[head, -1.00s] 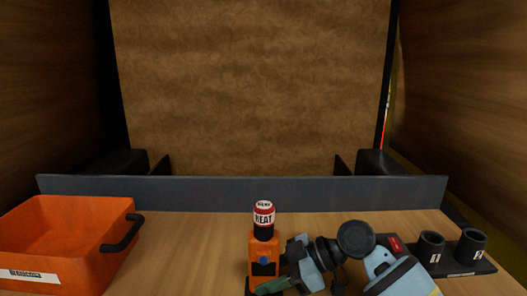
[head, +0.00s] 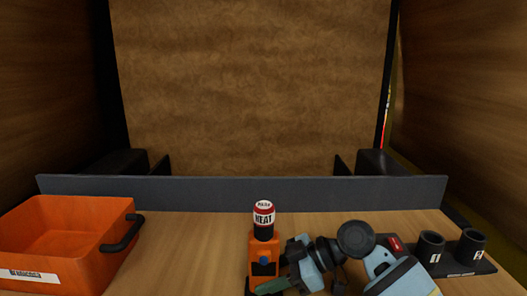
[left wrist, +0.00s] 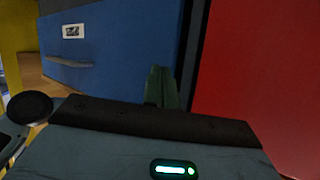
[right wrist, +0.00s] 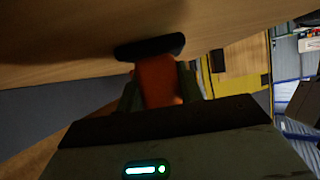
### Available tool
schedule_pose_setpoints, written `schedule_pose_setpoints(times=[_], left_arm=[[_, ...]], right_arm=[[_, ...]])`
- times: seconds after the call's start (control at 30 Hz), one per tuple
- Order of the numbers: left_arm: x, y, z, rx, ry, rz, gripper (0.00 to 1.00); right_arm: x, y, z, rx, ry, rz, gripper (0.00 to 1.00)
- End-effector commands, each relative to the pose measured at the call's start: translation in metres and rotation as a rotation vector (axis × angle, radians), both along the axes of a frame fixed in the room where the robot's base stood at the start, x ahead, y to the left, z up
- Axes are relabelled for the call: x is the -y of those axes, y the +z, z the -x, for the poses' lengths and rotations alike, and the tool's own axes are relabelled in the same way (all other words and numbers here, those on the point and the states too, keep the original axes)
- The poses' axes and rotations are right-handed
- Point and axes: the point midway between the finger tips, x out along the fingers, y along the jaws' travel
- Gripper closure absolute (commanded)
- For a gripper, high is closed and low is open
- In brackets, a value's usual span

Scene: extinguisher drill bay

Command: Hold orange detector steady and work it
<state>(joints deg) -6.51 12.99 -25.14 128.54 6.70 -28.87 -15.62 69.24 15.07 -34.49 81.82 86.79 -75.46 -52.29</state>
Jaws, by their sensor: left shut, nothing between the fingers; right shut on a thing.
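The orange detector (head: 263,262) stands upright on the wooden bench in the head view, with a blue button on its front. A red and white cap marked HEAT (head: 263,213) sits on its dark neck. My right gripper (head: 268,287) is shut on the detector's lower body from the right. In the right wrist view the orange body (right wrist: 157,80) is between the green fingers, with a dark end beyond it. My left gripper (left wrist: 161,87) shows only in the left wrist view, shut and empty, in front of a blue panel.
An orange bin (head: 75,240) with a black handle stands at the left of the bench. A black holder with two numbered cups (head: 432,247) stands at the right, behind my right arm. A grey rail (head: 240,190) runs along the back. Bench between bin and detector is clear.

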Motion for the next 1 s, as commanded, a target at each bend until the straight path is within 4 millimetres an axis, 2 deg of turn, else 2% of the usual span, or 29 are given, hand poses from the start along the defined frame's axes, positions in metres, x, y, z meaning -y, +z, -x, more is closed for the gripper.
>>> schedule_pose_setpoints(times=[0.03,0.13,0.33,0.4,0.53,0.63,0.73,1.0], left_arm=[[0.009,0.021,-0.01,0.058,-0.036,-0.002,1.0],[0.026,0.058,-0.02,0.157,-0.109,-0.013,1.0],[0.06,0.136,-0.026,0.38,-0.264,-0.05,1.0],[0.06,0.161,-0.038,0.466,-0.263,-0.061,1.0],[0.062,0.201,-0.049,0.598,-0.272,-0.077,1.0],[0.063,0.222,-0.053,0.669,-0.277,-0.086,1.0],[0.064,0.235,-0.055,0.713,-0.279,-0.092,1.0],[0.064,0.242,-0.056,0.733,-0.28,-0.095,1.0]], right_arm=[[0.0,-0.001,0.0,-0.001,0.0,0.002,0.84],[0.0,-0.001,0.0,-0.001,0.0,0.002,0.84],[0.0,-0.001,0.0,-0.001,0.0,0.002,0.84],[0.0,-0.001,0.0,-0.001,0.0,0.002,0.84],[0.0,-0.001,0.0,-0.001,0.0,0.002,0.84],[0.0,-0.001,0.0,-0.001,0.0,0.002,0.84],[0.0,-0.001,0.0,-0.001,0.0,0.002,0.84],[0.0,-0.001,0.0,-0.001,0.0,0.002,0.84]])
